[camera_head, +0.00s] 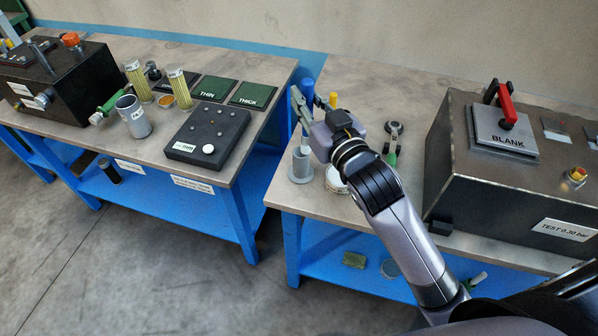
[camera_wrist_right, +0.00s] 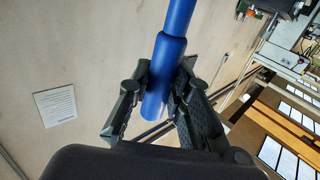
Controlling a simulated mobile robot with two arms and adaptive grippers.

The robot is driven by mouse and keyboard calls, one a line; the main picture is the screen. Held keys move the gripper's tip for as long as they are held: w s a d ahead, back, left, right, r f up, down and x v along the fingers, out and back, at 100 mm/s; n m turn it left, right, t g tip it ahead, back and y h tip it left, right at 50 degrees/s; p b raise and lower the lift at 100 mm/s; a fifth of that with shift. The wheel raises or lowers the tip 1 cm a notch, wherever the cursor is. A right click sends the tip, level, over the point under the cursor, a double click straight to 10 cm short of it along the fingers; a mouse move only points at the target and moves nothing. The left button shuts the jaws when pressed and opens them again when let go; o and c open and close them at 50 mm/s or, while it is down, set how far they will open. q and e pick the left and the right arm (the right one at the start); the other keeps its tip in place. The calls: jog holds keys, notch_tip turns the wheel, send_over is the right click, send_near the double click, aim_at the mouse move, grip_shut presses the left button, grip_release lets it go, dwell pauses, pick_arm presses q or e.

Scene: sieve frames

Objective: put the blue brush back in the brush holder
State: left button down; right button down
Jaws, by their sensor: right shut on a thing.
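The blue brush (camera_head: 307,88) is upright in my right gripper (camera_head: 301,108), at the left end of the right table. The wrist view shows the jaws (camera_wrist_right: 160,103) closed around its blue handle (camera_wrist_right: 168,60). In the head view, the brush's lower part (camera_head: 305,140) shows below the gripper, with its end at the mouth of a grey cup that looks like the brush holder (camera_head: 299,168). I cannot tell whether the end is inside the cup or just above it. The cup stands near the table's front left corner. My left gripper is not in view.
A yellow-topped item (camera_head: 333,99) stands just behind my gripper. A round white-rimmed dish (camera_head: 335,180) sits right of the cup, partly behind my arm. A dark test box (camera_head: 480,185) fills the table's right side. A gap separates this table from the left table (camera_head: 130,150).

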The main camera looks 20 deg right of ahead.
jog(key=w+r, duration=0.4)
jog(key=r, duration=0.2)
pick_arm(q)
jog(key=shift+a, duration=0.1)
pick_arm(e)
notch_tip(320, 180, down, 20)
jog(key=shift+w+d+r+y, duration=0.15)
jog(key=shift+w+r+y, duration=0.05)
jog(key=shift+w+y, duration=0.1)
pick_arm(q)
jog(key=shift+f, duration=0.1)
pick_arm(e)
jog(key=shift+f, duration=0.1)
jog(key=c, duration=1.5)
grip_release()
jog(key=shift+o, duration=0.2)
